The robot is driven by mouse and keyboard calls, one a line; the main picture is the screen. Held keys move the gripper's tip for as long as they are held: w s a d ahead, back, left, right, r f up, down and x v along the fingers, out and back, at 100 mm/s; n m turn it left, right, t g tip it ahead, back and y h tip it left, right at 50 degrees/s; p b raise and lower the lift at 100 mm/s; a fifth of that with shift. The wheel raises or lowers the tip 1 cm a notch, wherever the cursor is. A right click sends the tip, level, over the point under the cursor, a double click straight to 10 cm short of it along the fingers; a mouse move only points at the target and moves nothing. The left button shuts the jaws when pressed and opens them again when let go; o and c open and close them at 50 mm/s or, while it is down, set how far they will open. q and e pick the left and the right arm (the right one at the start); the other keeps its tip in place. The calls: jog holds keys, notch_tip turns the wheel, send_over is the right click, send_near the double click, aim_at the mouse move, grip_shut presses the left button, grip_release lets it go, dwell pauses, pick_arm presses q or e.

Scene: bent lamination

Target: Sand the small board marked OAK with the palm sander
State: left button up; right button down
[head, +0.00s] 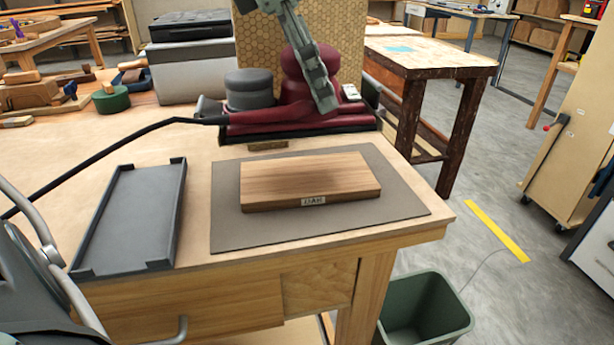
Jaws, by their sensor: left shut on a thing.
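The OAK board (310,178) is a light brown block lying flat on a grey mat (232,224) near the table's front right corner, its white OAK label facing front. The palm sander (290,98) is dark red with a black base and stands just behind the mat. Its black cord (130,137) runs left. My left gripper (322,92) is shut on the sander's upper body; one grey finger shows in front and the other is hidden. I cannot tell whether the sander's base touches the table. The sander is apart from the board. My right gripper is not in view.
A dark empty tray (134,218) lies left of the mat. A small wooden piece (268,146) lies behind the mat. A honeycomb panel (257,45) stands behind the sander. A green bin (424,308) stands on the floor at the front right. The table's middle left is mostly clear.

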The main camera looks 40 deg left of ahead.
pick_arm(q)
jog(key=shift+s+d+r+b, duration=0.15)
jog(key=shift+s+d+b, duration=0.15)
jog(key=shift+s+d, duration=0.45)
jog(key=shift+s+d+r+b, duration=0.1)
jog(key=shift+s+d+b, duration=0.15)
jog(key=shift+s+d, duration=0.4)
jog(key=s+d+b, duration=0.1)
jog(key=s+d, duration=0.2)
jog(key=d, duration=0.2)
jog(key=shift+s, duration=0.3)
